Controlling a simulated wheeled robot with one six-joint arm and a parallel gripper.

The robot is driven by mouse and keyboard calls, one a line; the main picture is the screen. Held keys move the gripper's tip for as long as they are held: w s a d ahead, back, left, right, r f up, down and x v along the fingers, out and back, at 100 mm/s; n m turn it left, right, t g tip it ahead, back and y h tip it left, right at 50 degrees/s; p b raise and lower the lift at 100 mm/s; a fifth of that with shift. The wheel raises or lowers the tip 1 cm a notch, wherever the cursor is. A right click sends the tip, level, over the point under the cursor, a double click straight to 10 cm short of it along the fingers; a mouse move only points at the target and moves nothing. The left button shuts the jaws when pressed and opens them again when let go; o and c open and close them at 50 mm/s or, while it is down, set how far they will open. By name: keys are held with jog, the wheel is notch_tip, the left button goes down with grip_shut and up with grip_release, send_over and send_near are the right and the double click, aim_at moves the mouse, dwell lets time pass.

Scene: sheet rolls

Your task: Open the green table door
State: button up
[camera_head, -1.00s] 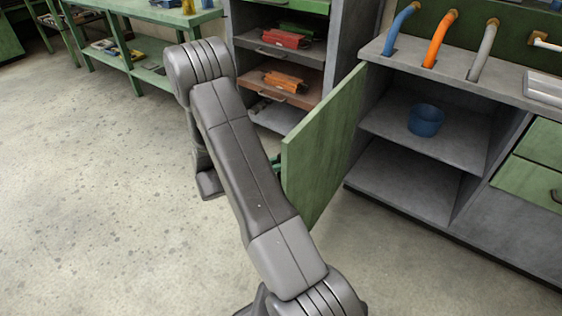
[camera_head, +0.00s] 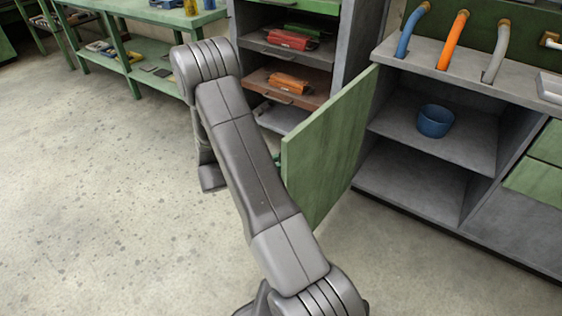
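The green table door (camera_head: 325,150) stands wide open, swung out from the grey workbench cabinet (camera_head: 440,150). The shelves behind it are exposed, with a blue bowl (camera_head: 434,121) on the upper one. My grey arm rises from the bottom of the picture, bends at the top left and comes down toward the floor left of the door. The arm passes in front of the door's lower left edge.
A shelf unit (camera_head: 345,40) with red and orange items stands behind the door. A green table (camera_head: 150,12) is at the upper left. Blue, orange and grey hoses rise from the workbench top. The concrete floor (camera_head: 100,200) at left is clear.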

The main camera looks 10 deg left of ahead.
jog(key=shift+o, duration=0.5)
jog(key=p+v, duration=0.2)
jog(key=v, duration=1.1)
jog(key=shift+s+a, duration=0.3)
jog(key=b+x, duration=0.2)
jog(key=x, duration=1.2)
jog(key=shift+a, duration=0.1)
